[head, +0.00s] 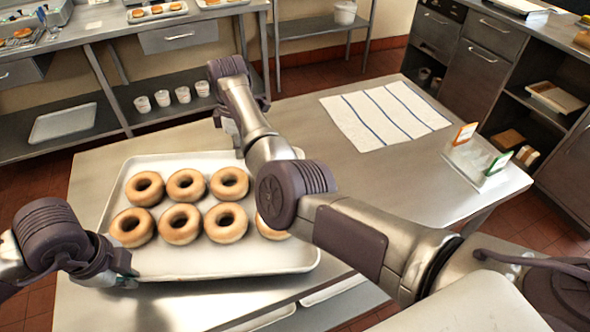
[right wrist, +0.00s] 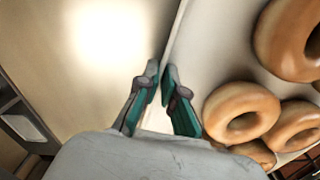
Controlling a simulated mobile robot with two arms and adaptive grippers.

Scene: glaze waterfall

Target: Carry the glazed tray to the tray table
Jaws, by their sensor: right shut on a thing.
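The tray (head: 215,262) is pale, low-rimmed and carries several brown ring doughnuts (head: 186,184). It is over the left part of the steel table (head: 395,195); I cannot tell if it touches the tabletop. My right arm crosses over the tray and hides its right side. My right gripper (head: 237,150) is at the tray's far edge. In the right wrist view, my right gripper (right wrist: 160,88) has its teal fingers shut on the tray rim (right wrist: 177,32), beside the doughnuts (right wrist: 241,112). My left gripper (head: 128,280) is at the tray's near left corner; its finger gap is hidden.
A striped white cloth (head: 385,115) lies at the table's far right. A clear holder with cards (head: 478,162) stands near the right edge. A back counter (head: 110,32) holds more trays, with white cups (head: 182,94) on its lower shelf. Dark cabinets (head: 478,70) stand right.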

